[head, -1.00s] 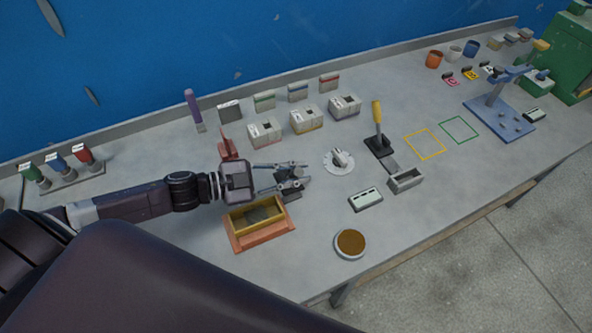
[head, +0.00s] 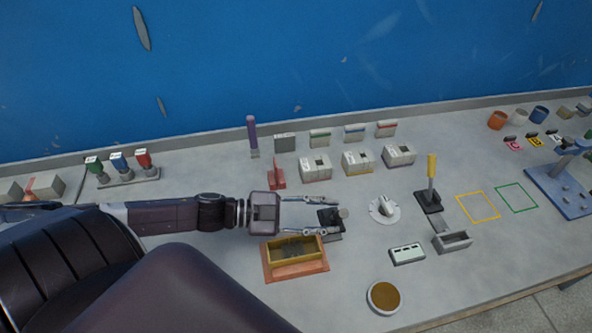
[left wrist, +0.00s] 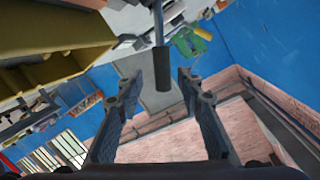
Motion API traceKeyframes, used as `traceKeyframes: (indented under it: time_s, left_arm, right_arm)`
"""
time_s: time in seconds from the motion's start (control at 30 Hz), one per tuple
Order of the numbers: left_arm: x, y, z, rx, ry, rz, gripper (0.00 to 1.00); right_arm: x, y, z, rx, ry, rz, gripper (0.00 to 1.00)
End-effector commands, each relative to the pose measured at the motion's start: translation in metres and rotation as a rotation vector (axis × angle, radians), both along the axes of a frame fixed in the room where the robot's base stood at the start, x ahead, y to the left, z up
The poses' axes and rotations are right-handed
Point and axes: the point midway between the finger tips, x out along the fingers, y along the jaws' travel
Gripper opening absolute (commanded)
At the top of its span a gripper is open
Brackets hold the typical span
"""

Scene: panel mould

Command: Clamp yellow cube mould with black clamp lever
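The yellow cube mould (head: 270,254) is an open yellow-walled box on an orange base. It stands on the bench just below my left gripper in the head view, and a yellow body shows at the upper left of the left wrist view (left wrist: 50,45). The black clamp (head: 329,222) is beside the mould's right end. Its lever, a grey rod with a dark round grip (left wrist: 162,72), shows between my fingers in the left wrist view. My left gripper (head: 335,218) is open, its fingers apart on either side of the lever. My right gripper is not in view.
A white dial (head: 384,209) and a yellow-handled lever on a black base (head: 430,195) stand to the right. Several grey moulds (head: 358,162) stand behind. A red part (head: 276,174) is behind the gripper. A brown-filled dish (head: 384,297) is near the front edge.

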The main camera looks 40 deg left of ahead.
Motion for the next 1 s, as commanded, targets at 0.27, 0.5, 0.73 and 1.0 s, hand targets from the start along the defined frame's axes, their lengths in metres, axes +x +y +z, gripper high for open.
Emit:
traceKeyframes:
  time_s: [0.27, 0.5, 0.73, 1.0]
  left_arm:
    - [-0.025, 0.026, 0.005, 0.001, 0.005, 0.0, 0.34]
    - [-0.042, 0.045, 0.011, 0.001, 0.004, -0.001, 0.34]
    - [-0.052, 0.056, 0.015, 0.001, 0.001, -0.002, 0.34]
    - [-0.054, 0.059, 0.016, 0.001, -0.001, -0.002, 0.34]
  right_arm:
    - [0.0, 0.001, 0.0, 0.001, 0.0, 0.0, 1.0]
    - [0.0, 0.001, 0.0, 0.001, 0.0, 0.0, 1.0]
    - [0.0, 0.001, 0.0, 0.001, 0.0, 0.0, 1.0]
    - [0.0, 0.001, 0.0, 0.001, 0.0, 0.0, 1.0]
